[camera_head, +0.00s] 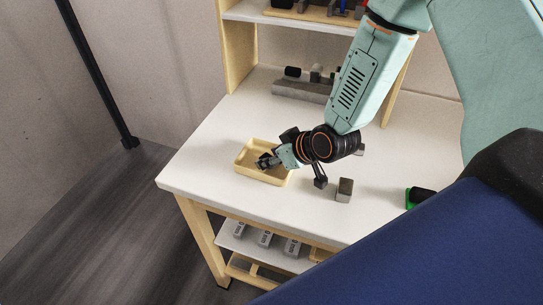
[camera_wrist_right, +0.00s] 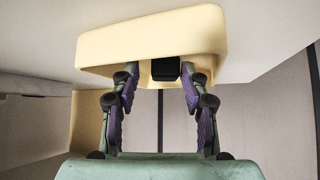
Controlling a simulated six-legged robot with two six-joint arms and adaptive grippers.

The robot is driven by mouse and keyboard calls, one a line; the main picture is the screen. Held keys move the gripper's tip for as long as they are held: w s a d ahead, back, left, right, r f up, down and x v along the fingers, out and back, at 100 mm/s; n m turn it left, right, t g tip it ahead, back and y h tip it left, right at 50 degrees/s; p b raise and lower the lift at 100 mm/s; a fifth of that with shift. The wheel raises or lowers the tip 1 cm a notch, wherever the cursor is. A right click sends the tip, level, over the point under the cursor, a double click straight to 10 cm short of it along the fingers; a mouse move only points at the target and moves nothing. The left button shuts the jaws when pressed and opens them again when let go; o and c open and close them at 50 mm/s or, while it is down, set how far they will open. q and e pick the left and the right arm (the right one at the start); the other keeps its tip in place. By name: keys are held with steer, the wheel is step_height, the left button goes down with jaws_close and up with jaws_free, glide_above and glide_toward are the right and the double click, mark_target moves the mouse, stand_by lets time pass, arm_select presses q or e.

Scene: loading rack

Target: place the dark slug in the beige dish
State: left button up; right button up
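The beige dish (camera_head: 243,170) sits near the left end of the white table, and it fills the upper middle of the right wrist view (camera_wrist_right: 110,58). My right gripper (camera_head: 266,161) reaches down into the dish. In the right wrist view its two fingers (camera_wrist_right: 160,72) stand apart. The dark slug (camera_wrist_right: 166,69) shows between the fingertips, with a gap beside it, against the dish. Its lower contact with the dish is hidden. In the head view, the slug cannot be told from the dark fingers. My left gripper is not in view.
A grey block (camera_head: 344,190) stands on the table right of the dish. A green holder with a dark piece (camera_head: 415,197) is farther right. A grey rack (camera_head: 301,90) sits at the back below a shelf (camera_head: 245,12). The table's left end is clear.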

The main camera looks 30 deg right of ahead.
steer(key=shift+a+r, duration=0.15)
steer(key=shift+a, duration=0.35)
steer(key=shift+d+r, duration=0.2)
steer(key=shift+r, duration=0.05)
steer(key=p+v, duration=0.3)
steer(key=v, duration=0.3)
steer(key=shift+a, duration=0.1)
arm_select(q)
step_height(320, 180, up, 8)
steer(key=p, duration=0.5)
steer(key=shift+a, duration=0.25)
arm_select(e)
steer(key=v, duration=0.6)
steer(key=shift+f, duration=0.15)
steer(key=shift+s, duration=0.15)
